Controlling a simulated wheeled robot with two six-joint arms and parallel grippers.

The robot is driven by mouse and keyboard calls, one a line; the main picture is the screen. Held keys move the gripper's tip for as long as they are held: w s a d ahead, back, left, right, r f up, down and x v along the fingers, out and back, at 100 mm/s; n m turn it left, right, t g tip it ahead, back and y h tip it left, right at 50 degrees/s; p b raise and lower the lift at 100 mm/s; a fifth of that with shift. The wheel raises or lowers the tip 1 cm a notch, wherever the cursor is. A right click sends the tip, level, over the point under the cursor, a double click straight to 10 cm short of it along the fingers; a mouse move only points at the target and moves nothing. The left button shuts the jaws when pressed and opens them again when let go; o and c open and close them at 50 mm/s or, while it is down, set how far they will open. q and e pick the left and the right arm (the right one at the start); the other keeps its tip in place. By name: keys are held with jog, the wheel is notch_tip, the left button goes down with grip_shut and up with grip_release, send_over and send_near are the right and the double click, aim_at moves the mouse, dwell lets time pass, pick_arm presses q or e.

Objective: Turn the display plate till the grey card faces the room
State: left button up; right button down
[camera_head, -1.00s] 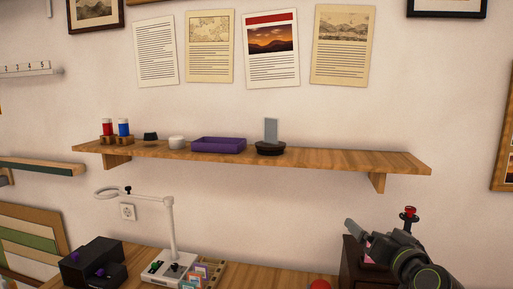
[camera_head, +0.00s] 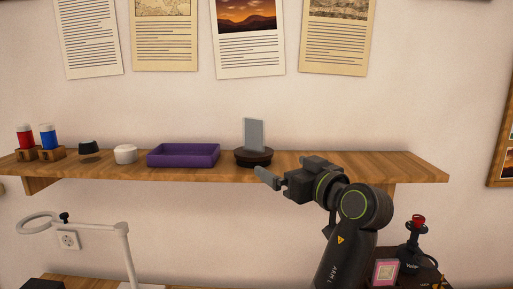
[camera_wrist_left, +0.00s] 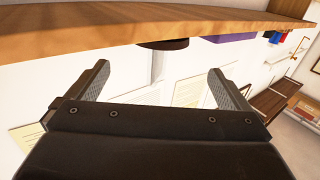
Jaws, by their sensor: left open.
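The display plate (camera_head: 253,158) is a dark round disc on the wooden shelf. A grey card (camera_head: 254,134) stands upright on it, a light grey face showing at a slight angle. In the left wrist view the plate (camera_wrist_left: 162,43) and the card (camera_wrist_left: 157,66) appear beyond the open jaws. My left gripper (camera_head: 283,172) is open and empty at the shelf's front edge, just right of and in front of the plate, apart from it. My right gripper is not in view.
A purple tray (camera_head: 183,155) sits left of the plate, then a white pot (camera_head: 125,154), a dark green item (camera_head: 88,147) and red and blue bottles (camera_head: 46,137) in wooden holders. The shelf (camera_head: 400,167) is clear at right. A magnifier lamp (camera_head: 122,235) stands below left.

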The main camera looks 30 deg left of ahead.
aim_at(257, 152)
pick_arm(q)
jog(key=p+x, duration=0.4)
jog(key=x, duration=0.8)
jog(key=shift+a+f, duration=0.15)
jog(key=shift+a, duration=0.05)
jog(key=c, duration=0.6)
jog(key=shift+c, duration=0.2)
